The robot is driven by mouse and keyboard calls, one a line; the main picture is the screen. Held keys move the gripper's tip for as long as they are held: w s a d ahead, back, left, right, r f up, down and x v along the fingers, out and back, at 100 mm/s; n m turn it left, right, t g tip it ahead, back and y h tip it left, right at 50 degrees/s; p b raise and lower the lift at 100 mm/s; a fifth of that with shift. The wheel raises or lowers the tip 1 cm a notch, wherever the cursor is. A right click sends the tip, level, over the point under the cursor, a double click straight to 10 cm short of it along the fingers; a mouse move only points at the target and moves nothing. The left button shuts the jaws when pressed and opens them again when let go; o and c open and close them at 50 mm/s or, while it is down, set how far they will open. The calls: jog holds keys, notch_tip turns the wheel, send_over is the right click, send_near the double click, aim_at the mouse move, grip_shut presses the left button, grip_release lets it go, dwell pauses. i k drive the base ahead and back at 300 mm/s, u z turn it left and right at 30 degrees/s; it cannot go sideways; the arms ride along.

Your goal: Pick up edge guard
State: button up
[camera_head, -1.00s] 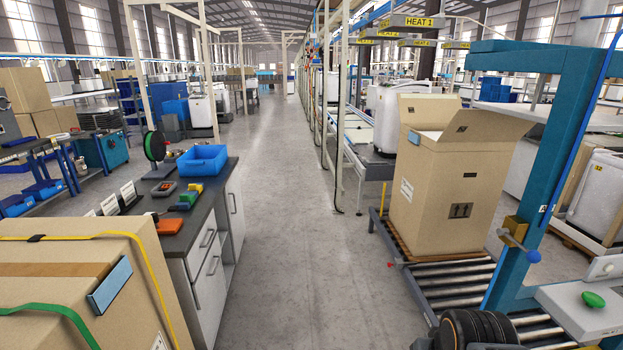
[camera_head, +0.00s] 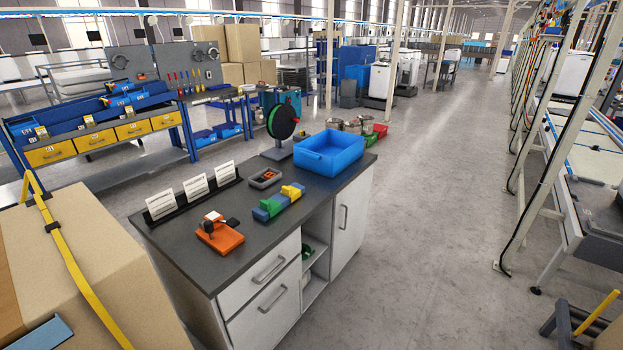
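A blue flat piece, likely the edge guard (camera_head: 42,336), sits on the top edge of a large cardboard box (camera_head: 110,262) at the lower left. The bottom of the picture cuts it off, so only its upper part shows. A yellow strap (camera_head: 78,272) runs over the box near it, with a dark buckle on it. My gripper is not in view.
A dark-topped workbench (camera_head: 172,250) stands beside the box, holding a blue bin (camera_head: 329,153), an orange device (camera_head: 219,238), green, yellow and blue blocks (camera_head: 277,203) and a cable reel (camera_head: 282,122). Open floor (camera_head: 430,230) lies to its right, then a conveyor line (camera_head: 590,170).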

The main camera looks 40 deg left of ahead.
aim_at(295, 193)
jog(key=u, duration=0.3)
jog(key=i, duration=1.8)
jog(key=u, duration=1.5)
jog(key=i, duration=0.95)
jog(key=u, duration=1.5)
jog(key=i, duration=0.55)
jog(key=u, duration=0.3)
